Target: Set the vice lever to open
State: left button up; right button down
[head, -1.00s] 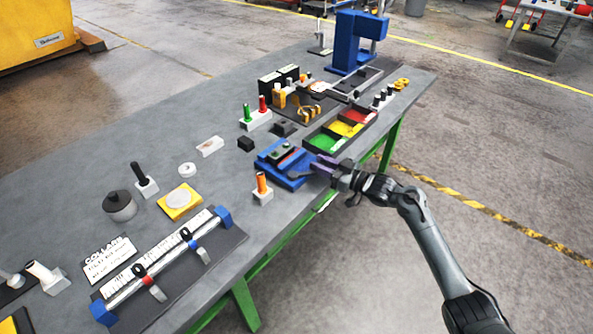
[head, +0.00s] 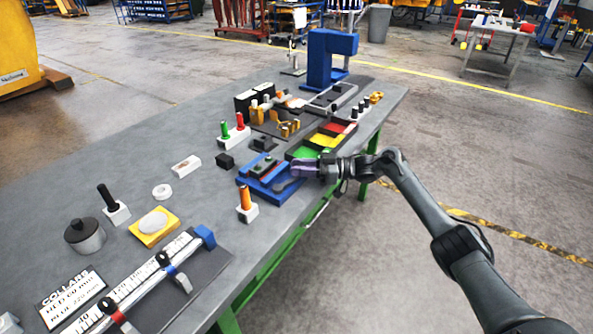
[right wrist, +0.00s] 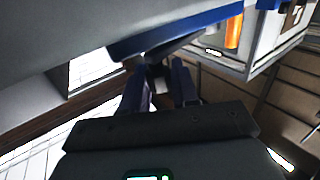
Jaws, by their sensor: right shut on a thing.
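The blue vice (head: 254,184) sits on the grey bench near its right edge, with dark jaws on top. A grey lever (head: 289,184) shows at its near right side. My right gripper (head: 302,168), with purple-tinted fingers, is at the right end of the vice. In the right wrist view the two dark fingers (right wrist: 160,88) are shut on a dark grey piece, which looks like the lever's end. The vice's blue base (right wrist: 175,35) shows just beyond them. The lever's exact angle is partly hidden by the gripper. My left gripper is not in view.
An orange-handled peg in a white block (head: 245,198) stands just in front of the vice. A tray with green, yellow and red compartments (head: 303,152) lies close behind the gripper. A small black block (head: 225,160) is left of the vice. Open floor lies to the right.

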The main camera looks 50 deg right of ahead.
jog(key=c, duration=1)
grip_release()
jog(key=p+v, duration=0.1)
jog(key=v, duration=0.9)
jog(key=shift+s+d, duration=0.2)
jog(key=shift+s, duration=0.15)
